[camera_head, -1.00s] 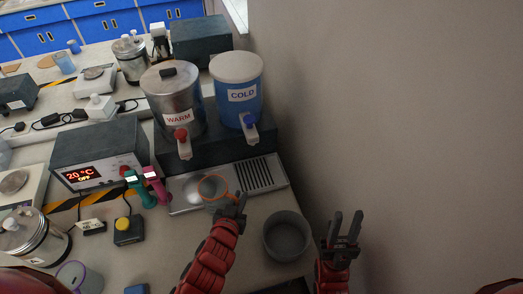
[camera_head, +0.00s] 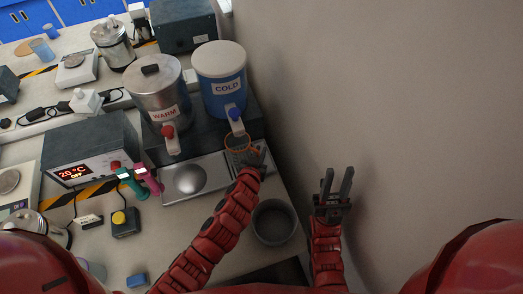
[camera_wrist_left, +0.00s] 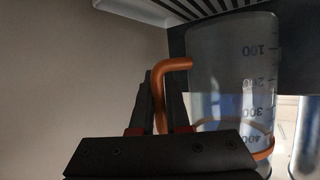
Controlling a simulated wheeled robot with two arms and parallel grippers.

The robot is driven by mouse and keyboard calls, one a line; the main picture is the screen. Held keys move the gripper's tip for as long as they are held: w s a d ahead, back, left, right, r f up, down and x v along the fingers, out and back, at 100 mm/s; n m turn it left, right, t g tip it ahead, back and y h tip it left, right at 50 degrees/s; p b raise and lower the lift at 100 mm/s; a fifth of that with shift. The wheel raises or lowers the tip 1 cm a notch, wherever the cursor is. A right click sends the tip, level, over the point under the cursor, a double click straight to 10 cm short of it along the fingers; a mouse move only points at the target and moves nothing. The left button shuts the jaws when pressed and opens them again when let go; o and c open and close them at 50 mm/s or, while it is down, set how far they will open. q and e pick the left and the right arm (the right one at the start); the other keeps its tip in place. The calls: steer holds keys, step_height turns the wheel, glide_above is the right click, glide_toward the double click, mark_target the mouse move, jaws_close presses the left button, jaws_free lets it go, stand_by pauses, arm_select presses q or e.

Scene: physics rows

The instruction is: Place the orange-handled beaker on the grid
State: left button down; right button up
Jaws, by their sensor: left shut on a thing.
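The orange-handled beaker (camera_head: 237,147) is clear, with an orange rim band and handle. In the head view it is under the tap of the COLD dispenser. My left gripper (camera_head: 260,158) is shut on its handle; the left wrist view also shows the graduated beaker (camera_wrist_left: 230,70) beside my left gripper (camera_wrist_left: 160,105). The slotted grid (camera_head: 266,162) is the right part of the metal tray, largely hidden by the gripper and beaker. My right gripper (camera_head: 337,183) is open and empty near the wall.
The blue COLD dispenser (camera_head: 222,85) and metal WARM dispenser (camera_head: 160,95) stand behind the tray. A round metal plate (camera_head: 190,179) is on the tray's left. A grey bowl (camera_head: 273,222) sits in front. The wall (camera_head: 400,110) closes the right side.

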arm_select(q)
steer(key=shift+w+d, duration=0.3)
steer(key=shift+w, duration=0.3)
step_height(320, 180, down, 3)
steer(key=shift+w+f+p, duration=0.1)
steer(key=shift+w+p, duration=0.05)
steer(key=shift+p, duration=0.55)
steer(key=shift+f, duration=0.25)
steer(key=shift+f, duration=0.15)
steer(key=c, duration=0.9)
jaws_free()
